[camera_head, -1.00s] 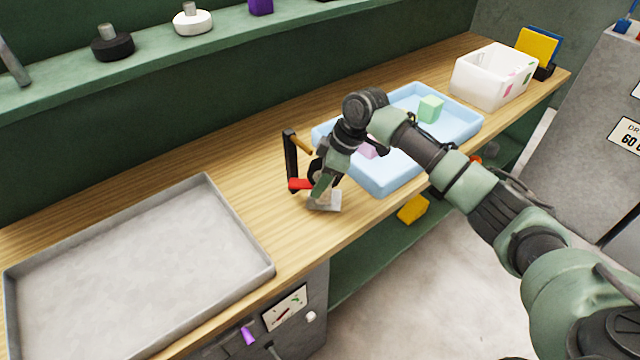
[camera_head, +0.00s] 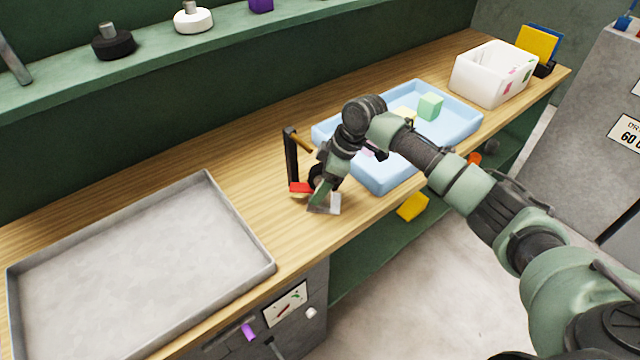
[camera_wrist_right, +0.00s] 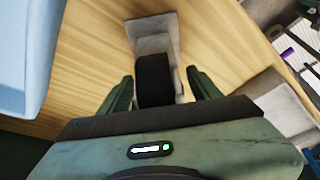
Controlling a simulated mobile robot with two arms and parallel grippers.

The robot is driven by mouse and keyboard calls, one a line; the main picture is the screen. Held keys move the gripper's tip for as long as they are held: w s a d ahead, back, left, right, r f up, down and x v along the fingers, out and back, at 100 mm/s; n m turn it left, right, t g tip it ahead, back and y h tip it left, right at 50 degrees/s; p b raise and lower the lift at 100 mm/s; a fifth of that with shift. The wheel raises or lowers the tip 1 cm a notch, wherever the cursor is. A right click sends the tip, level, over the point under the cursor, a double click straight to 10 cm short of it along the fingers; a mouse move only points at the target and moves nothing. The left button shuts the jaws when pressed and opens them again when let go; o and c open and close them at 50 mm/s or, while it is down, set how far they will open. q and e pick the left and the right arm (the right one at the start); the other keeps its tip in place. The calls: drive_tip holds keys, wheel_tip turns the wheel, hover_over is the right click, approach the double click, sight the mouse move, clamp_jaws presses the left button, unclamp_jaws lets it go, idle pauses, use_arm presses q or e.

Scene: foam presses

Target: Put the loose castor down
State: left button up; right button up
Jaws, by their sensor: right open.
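The loose castor shows in the right wrist view as a black wheel (camera_wrist_right: 154,80) with a grey metal plate (camera_wrist_right: 158,38). In the head view its grey plate (camera_head: 332,206) rests on the wooden bench near the front edge, and my gripper hides most of the rest. My right gripper (camera_head: 318,198) is low over the bench at the castor. In the wrist view its open fingers (camera_wrist_right: 164,92) stand on either side of the wheel, with a gap on both sides. My left gripper is not in view.
A black upright (camera_head: 291,158) with a wooden handle and red part stands close behind the castor. A blue tray (camera_head: 383,184) with foam blocks lies to the right, a white bin (camera_head: 480,92) beyond. An empty grey tray (camera_head: 262,262) fills the left; bare bench lies between.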

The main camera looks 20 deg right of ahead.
drive_tip(key=b+v, duration=0.1)
drive_tip(key=v, duration=1)
drive_tip(key=shift+s+d+r+b, duration=0.1)
drive_tip(key=shift+d+r+b, duration=0.1)
drive_tip(key=shift+r+b, duration=0.15)
drive_tip(key=shift+f, duration=0.1)
